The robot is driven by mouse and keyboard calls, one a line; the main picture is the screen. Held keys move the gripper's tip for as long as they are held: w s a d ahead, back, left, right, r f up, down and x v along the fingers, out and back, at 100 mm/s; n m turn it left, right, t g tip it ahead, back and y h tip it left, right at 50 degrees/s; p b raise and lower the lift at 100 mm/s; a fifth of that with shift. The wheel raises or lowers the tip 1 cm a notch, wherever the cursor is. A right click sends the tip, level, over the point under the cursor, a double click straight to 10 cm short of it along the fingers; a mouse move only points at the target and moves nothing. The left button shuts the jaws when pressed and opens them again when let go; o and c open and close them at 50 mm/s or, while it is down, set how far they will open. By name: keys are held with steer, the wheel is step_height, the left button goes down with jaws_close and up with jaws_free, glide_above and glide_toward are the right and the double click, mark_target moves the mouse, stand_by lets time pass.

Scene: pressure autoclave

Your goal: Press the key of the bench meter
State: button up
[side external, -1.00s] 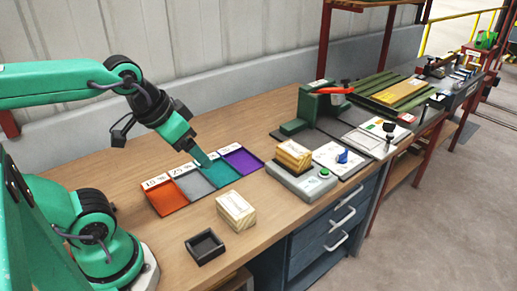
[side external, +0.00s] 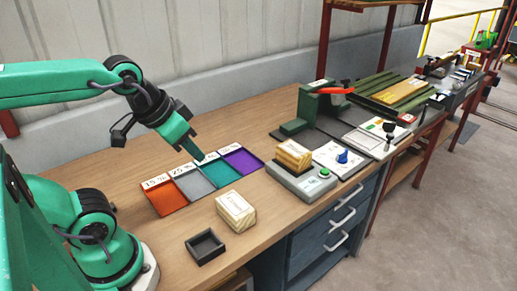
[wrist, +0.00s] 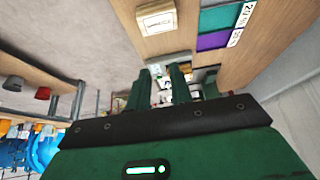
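The bench meter (side external: 302,184) is a low grey box near the table's front edge, right of the trays, in the side view. A wooden block (side external: 293,154) sits on top of it. Its round green key (side external: 324,173) faces up on its right part. My gripper (side external: 199,157) is above the coloured trays, well to the left of the meter, and touches nothing that I can see. In the wrist view its two green fingers (wrist: 161,88) stand apart with an empty gap between them.
Orange, grey, teal and purple trays (side external: 228,192) lie below my gripper. A pale wooden block (side external: 236,211) and a small black tray (side external: 205,247) lie nearer the front. A green press with a red handle (side external: 334,90) and a white panel with a blue knob (side external: 343,157) stand beyond the meter.

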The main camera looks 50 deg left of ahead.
jaws_close()
stand_by(1.3)
